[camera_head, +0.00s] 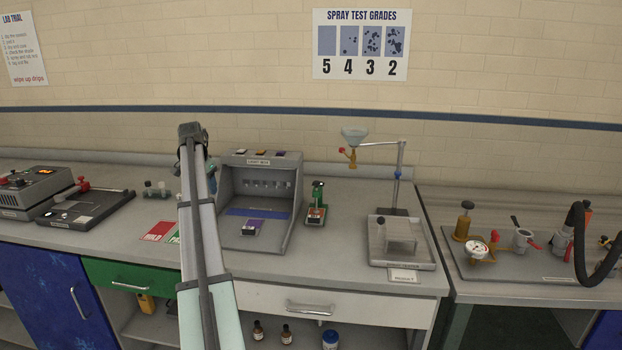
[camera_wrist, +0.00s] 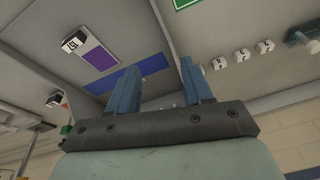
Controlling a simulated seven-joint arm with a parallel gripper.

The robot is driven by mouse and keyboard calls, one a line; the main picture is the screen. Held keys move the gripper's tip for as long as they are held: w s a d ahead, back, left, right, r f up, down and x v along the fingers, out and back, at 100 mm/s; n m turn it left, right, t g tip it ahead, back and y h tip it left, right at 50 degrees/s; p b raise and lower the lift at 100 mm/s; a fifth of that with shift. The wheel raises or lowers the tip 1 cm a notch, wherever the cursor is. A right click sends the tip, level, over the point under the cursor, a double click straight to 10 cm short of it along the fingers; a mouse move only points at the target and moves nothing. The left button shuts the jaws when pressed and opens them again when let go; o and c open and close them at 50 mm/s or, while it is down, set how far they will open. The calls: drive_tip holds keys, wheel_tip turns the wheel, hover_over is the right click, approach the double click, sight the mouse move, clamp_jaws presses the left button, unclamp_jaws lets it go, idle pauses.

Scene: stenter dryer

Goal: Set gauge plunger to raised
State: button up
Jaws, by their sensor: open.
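Two devices could carry the gauge plunger, and I cannot tell which one does. One is a small green stand (camera_head: 317,197) with a dark top and a labelled base, right of the light box. The other is a white round dial (camera_head: 477,250) beside a brass post with a dark knob (camera_head: 467,206) on the right bench. Whether any plunger is raised is too small to tell. My gripper (camera_head: 192,132) is up in front of the light box's left side, apart from both devices. In the wrist view its two blue fingers (camera_wrist: 158,88) are spread with nothing between them.
The grey light box (camera_head: 225,190) stands just right of my arm. A funnel stand (camera_head: 401,170) is right of the green stand. A black hose (camera_head: 580,245) arches at the far right. A grey machine (camera_head: 38,188) stands left. The bench front has some free room.

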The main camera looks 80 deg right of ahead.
drive_tip(key=s+d+r+m+g, duration=0.1)
drive_tip(key=s+d+r+m, duration=0.2)
drive_tip(key=s, duration=0.8)
drive_tip(key=s+d+r+m+g, duration=0.1)
drive_tip(key=s+d+r, duration=0.35)
drive_tip(key=s, duration=0.55)
drive_tip(key=s+d+r+m+g, duration=0.15)
drive_tip(key=s+r, duration=0.25)
drive_tip(key=s, duration=0.7)
drive_tip(key=shift+m, duration=0.45)
drive_tip(key=x, duration=0.9)
drive_tip(key=d+x, duration=0.1)
drive_tip(key=x, duration=0.3)
drive_tip(key=shift+d+f, duration=0.1)
drive_tip(key=shift+c, duration=0.2)
clamp_jaws()
